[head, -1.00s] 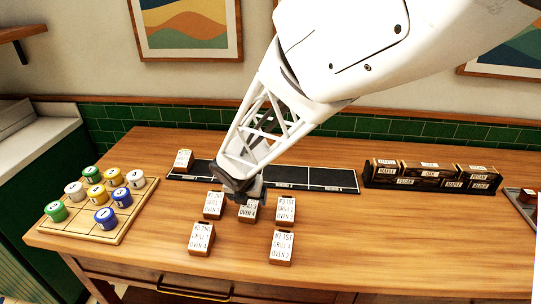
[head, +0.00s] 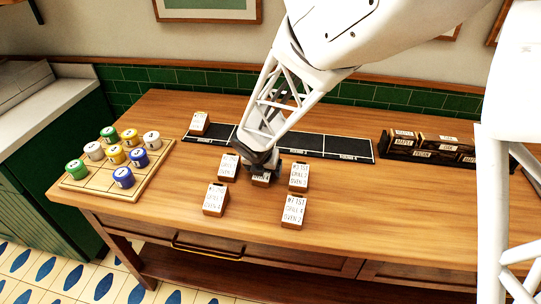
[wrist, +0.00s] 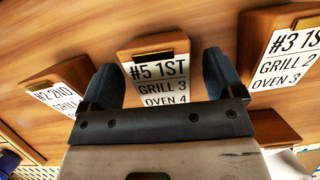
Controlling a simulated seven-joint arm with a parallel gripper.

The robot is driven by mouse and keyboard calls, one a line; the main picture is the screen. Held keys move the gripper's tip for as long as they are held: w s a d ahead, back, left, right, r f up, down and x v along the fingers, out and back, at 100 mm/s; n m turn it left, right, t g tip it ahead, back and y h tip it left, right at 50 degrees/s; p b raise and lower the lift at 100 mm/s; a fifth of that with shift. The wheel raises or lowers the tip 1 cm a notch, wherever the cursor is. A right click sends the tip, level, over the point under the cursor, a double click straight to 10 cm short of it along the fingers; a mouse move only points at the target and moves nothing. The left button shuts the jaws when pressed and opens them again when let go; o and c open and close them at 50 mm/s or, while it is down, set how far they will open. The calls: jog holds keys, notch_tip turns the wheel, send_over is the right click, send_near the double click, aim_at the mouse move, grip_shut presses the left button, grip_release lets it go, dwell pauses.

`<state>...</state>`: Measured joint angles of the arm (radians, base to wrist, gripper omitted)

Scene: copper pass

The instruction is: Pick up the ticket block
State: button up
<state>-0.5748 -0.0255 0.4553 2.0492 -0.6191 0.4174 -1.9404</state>
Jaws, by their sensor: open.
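Several wooden ticket blocks with white printed labels stand on the table. The middle one, the ticket block marked "#5 1ST GRILL 3 OVEN 4" (wrist: 160,78), is under my gripper (wrist: 162,76); in the head view this block (head: 261,181) is mostly hidden by the gripper (head: 262,166). My gripper is open, with one dark finger at each side of that block in the wrist view and nothing held. Other ticket blocks stand close by: back left (head: 228,167), back right (head: 299,176), front left (head: 215,200) and front right (head: 294,212). Another ticket block (head: 199,124) is on the black strip's left end.
The black sectioned strip (head: 312,145) runs behind the blocks. A wooden board (head: 85,184) with coloured, lidded pots is at the left. A rack of dark boxes (head: 425,150) stands at the back right. The table (head: 380,205) is clear on the right.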

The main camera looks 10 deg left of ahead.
dwell(0.3)
jog(key=c, duration=1.1)
jog(key=shift+o, duration=0.2)
jog(key=shift+r, duration=5)
